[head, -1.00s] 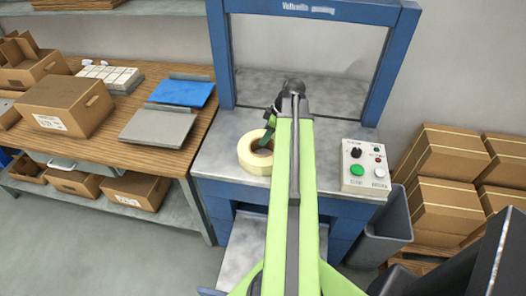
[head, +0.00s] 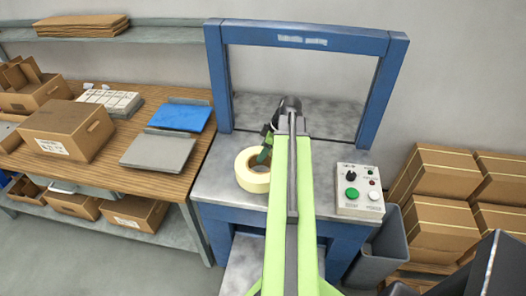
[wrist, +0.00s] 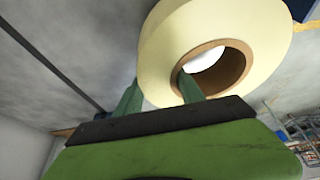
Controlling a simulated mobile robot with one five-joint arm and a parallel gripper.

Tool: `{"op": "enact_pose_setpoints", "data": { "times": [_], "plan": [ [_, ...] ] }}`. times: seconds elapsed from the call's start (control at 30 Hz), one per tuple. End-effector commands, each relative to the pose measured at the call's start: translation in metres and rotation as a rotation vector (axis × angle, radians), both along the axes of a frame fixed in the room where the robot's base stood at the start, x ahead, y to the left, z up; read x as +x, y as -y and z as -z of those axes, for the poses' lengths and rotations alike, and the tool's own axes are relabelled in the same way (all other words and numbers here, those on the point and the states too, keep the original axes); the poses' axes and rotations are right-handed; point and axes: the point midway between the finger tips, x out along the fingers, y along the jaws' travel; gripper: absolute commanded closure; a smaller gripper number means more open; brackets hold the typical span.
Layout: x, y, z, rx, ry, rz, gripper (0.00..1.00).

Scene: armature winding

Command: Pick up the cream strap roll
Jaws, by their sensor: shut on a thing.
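The cream strap roll (head: 249,180) is a thick ring with a brown core, at the front left of the blue-framed machine's grey table top (head: 225,154) in the head view. In the wrist view the roll (wrist: 215,27) fills the upper middle, with its core opening toward the camera. My gripper (wrist: 160,95) is shut on the roll's wall, one green finger inside the core and the other outside. In the head view my gripper (head: 264,155) shows partly, beside my light green arm. I cannot tell whether the roll touches the table top.
A control box (head: 360,190) with buttons stands on the table's right. A wooden bench (head: 185,182) at left holds a box (head: 66,128), a blue plate (head: 178,116) and a grey plate (head: 158,152). Stacked cartons (head: 445,186) and a grey bin (head: 382,250) are at right.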

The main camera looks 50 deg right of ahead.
Motion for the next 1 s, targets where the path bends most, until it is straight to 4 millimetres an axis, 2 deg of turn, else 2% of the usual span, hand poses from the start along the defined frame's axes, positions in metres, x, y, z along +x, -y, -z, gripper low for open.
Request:
{"op": "enact_pose_setpoints", "data": {
  "times": [0.6,0.8,1.0],
  "plan": [
    [-0.090,0.044,-0.063,0.002,0.000,0.001,1.00],
    [-0.102,0.050,-0.069,0.002,0.000,0.000,1.00],
    [-0.104,0.051,-0.069,0.002,0.000,-0.001,1.00]
  ]
}}
